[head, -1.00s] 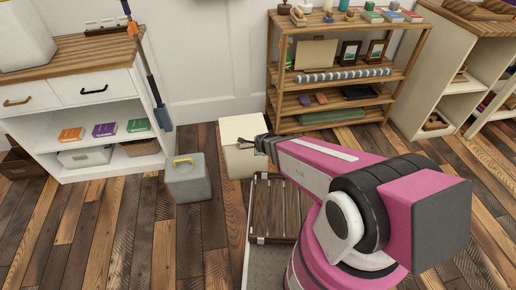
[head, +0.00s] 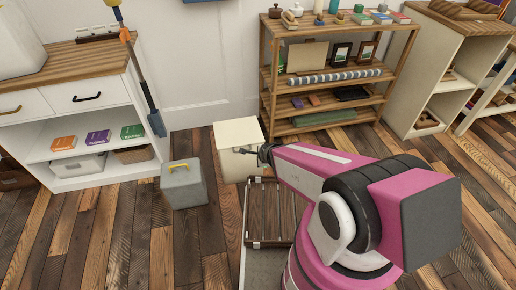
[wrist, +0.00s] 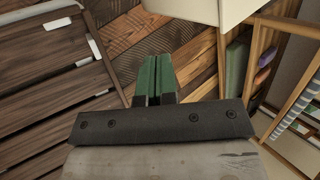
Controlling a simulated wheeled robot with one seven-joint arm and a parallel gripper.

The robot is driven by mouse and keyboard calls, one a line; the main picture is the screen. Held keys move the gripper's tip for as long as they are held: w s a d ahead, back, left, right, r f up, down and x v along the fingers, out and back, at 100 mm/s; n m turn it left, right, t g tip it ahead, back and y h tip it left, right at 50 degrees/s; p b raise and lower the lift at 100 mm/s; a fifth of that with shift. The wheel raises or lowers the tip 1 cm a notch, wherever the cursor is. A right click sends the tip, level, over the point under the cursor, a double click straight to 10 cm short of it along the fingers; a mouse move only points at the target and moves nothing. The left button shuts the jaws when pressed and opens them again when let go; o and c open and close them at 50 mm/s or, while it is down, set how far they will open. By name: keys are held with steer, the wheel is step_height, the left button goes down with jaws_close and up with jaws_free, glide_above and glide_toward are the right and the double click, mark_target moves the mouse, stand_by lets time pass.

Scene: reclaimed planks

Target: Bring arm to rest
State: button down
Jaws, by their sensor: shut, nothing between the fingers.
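My pink arm (head: 330,165) reaches left and away across the head view. My gripper (head: 262,150) is at its far end, small and dark, in front of the cream box (head: 238,134). In the wrist view my gripper (wrist: 153,78) shows two green-faced fingers side by side, shut with nothing between them. They point towards the plank floor (wrist: 185,50). They appear clear of everything around them.
A dark slatted wooden rack (head: 270,212) lies below the arm, also at left in the wrist view (wrist: 50,90). A grey box with a yellow handle (head: 183,187) stands left. An open shelf (head: 325,106) stands behind. Floor at front left is clear.

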steer(key=w+d+r+n+g+h, duration=0.2)
steer(key=d+r+n+g, duration=0.4)
steer(key=d+r+n, duration=1)
steer(key=d, duration=0.3)
steer(key=shift+w+d+r+n+h, duration=0.2)
steer(key=shift+n+h, duration=0.1)
steer(key=shift+n, duration=0.1)
